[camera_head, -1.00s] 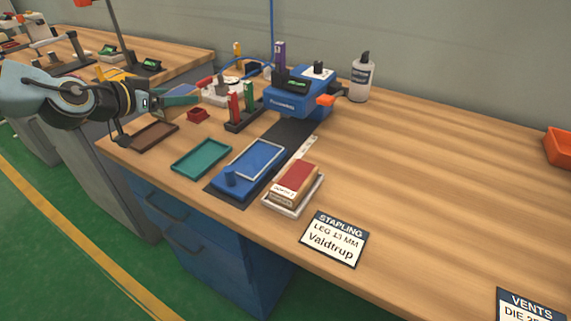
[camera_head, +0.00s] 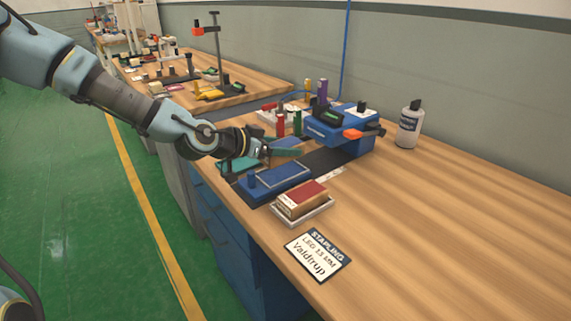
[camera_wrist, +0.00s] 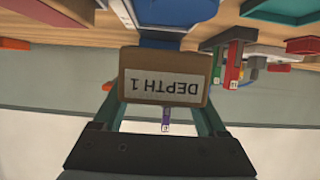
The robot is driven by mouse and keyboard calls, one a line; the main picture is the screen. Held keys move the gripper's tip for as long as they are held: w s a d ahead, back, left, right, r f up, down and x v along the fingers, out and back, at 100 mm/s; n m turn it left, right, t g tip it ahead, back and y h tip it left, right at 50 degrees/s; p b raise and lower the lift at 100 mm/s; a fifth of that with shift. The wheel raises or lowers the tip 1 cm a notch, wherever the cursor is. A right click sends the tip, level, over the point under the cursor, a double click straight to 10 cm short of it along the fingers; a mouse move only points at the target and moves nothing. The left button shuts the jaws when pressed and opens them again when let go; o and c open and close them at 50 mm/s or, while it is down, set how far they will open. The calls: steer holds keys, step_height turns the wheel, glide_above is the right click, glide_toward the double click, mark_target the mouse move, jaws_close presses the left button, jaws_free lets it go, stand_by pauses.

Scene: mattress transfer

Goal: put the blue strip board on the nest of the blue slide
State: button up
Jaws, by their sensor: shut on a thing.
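The blue strip board (camera_head: 286,142) is between my gripper's green fingers (camera_head: 282,148). My gripper is shut on it. In the wrist view, which is upside down, the tan face of the board (camera_wrist: 166,86) with a white "DEPTH 1" label shows between the fingers. The blue slide (camera_head: 262,193) lies on the bench, with an upright knob at its left end and a light-rimmed nest (camera_head: 284,174) on its right part. In the head view the board appears just beyond the slide. Its exact height above the bench is hard to tell.
A red-topped block (camera_head: 300,197) sits in a white tray right of the slide. A teal tray (camera_head: 236,165) lies to its left, partly behind my wrist. The blue stapling machine (camera_head: 340,132) and a white bottle (camera_head: 409,125) stand behind. The bench's right side is clear.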

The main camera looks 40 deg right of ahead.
mark_target(283, 172)
steer(key=shift+f, duration=2.3)
steer(key=shift+f, duration=0.15)
steer(key=o, duration=1.4)
